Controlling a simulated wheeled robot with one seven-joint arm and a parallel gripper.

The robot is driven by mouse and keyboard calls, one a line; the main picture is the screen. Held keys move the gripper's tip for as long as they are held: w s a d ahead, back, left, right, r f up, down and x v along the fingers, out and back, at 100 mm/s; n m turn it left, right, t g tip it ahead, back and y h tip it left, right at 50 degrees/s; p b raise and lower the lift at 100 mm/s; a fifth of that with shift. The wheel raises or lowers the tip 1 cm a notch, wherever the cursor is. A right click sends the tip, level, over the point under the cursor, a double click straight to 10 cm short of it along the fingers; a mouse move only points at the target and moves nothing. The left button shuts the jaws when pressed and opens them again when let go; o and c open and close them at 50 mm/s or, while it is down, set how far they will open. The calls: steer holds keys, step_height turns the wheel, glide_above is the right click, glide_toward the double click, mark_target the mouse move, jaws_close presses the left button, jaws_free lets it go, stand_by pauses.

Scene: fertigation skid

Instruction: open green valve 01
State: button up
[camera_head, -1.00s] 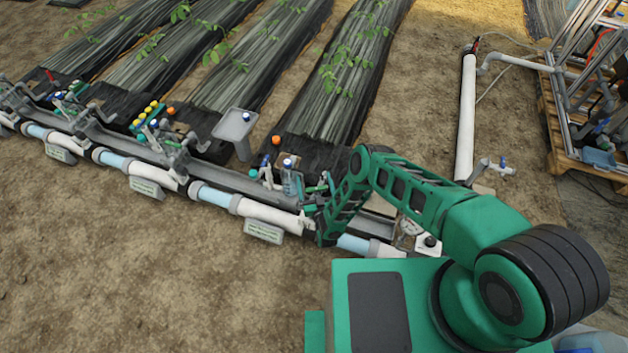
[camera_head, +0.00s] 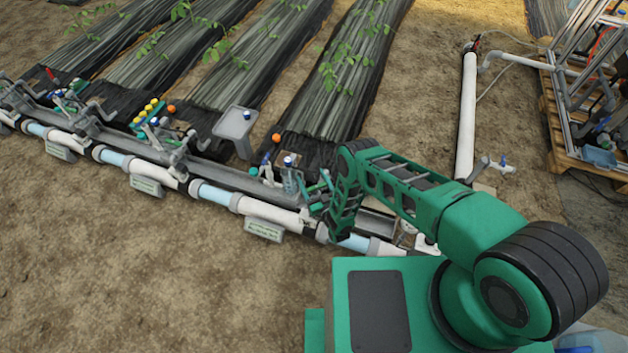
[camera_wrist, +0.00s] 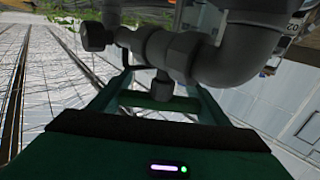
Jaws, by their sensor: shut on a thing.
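My gripper (camera_head: 322,194) is at the manifold pipe, low in front of the rightmost crop row, partly hidden by my own wrist. In the wrist view its two green fingers (camera_wrist: 160,90) stand either side of a dark grey pipe fitting (camera_wrist: 165,52) and a small stub below it. The gripper is shut on a part of the valve there. A green valve handle (camera_head: 325,179) shows beside the gripper in the head view. The exact grip and the handle's angle are hard to tell. No valve number is readable.
The long manifold pipe (camera_head: 215,196) runs left with several grey valve branches and label plates (camera_head: 263,230). A grey stand (camera_head: 236,125) is farther back. Bare soil lies in front.

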steer(key=n+g+y, duration=0.1)
steer(key=y, duration=0.1)
steer(key=n+g+y, duration=0.2)
steer(key=s+a+n+g+y, duration=0.1)
steer(key=y, duration=0.1)
steer(key=shift+a+n, duration=0.1)
steer(key=shift+n, duration=0.3)
steer(key=shift+g, duration=0.3)
steer(key=shift+f, duration=0.1)
steer(key=o, duration=1.1)
steer(key=shift+c, duration=0.2)
steer(key=shift+s, duration=0.1)
steer(key=shift+s, duration=0.1)
